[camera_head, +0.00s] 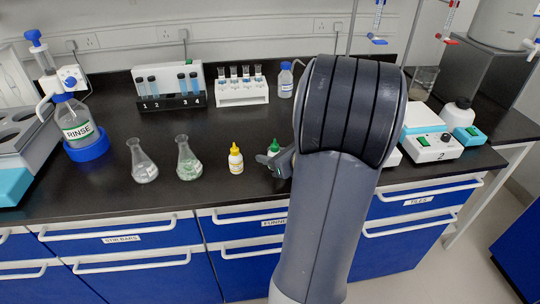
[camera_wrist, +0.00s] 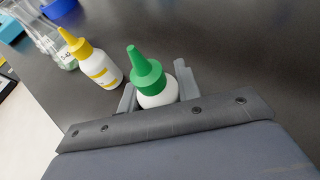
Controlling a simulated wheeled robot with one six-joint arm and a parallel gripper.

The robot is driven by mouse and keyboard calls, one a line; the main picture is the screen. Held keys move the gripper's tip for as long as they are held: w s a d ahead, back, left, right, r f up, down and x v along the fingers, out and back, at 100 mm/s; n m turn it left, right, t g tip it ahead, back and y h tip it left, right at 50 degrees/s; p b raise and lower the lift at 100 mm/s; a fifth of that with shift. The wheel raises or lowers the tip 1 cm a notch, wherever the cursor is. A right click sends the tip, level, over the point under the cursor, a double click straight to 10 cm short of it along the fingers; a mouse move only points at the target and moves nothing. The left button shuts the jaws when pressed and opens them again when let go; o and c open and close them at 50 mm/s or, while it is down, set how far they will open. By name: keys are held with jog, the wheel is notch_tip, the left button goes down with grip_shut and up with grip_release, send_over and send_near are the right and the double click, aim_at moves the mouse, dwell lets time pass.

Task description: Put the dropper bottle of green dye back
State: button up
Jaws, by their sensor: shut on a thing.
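The dropper bottle of green dye is white with a green conical cap (camera_wrist: 147,72). It stands between my gripper's fingers in the wrist view. In the head view its green cap (camera_head: 274,145) shows near the bench's front edge, and most of its body is hidden. My gripper (camera_head: 278,160) is shut on this bottle (camera_wrist: 158,97), with one finger on each side (camera_wrist: 156,92). I cannot tell whether the bottle touches the bench. A similar bottle with a yellow cap (camera_head: 236,158) stands just to its left; it also shows in the wrist view (camera_wrist: 98,66).
Two conical flasks (camera_head: 189,160) stand left of the yellow-capped bottle. Behind are a dark tube rack (camera_head: 170,102), a white rack (camera_head: 242,94) and a blue-capped bottle (camera_head: 285,80). The middle bench is clear.

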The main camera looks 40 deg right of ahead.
jog(key=shift+f, duration=0.2)
jog(key=o, duration=0.8)
jog(key=shift+r, duration=0.1)
jog(key=shift+c, duration=0.2)
jog(key=shift+s+r, duration=0.2)
jog(key=shift+r, duration=0.1)
jog(key=p+v, duration=0.1)
jog(key=v, duration=1)
jog(key=shift+s+p, duration=0.25)
jog(key=shift+p, duration=0.05)
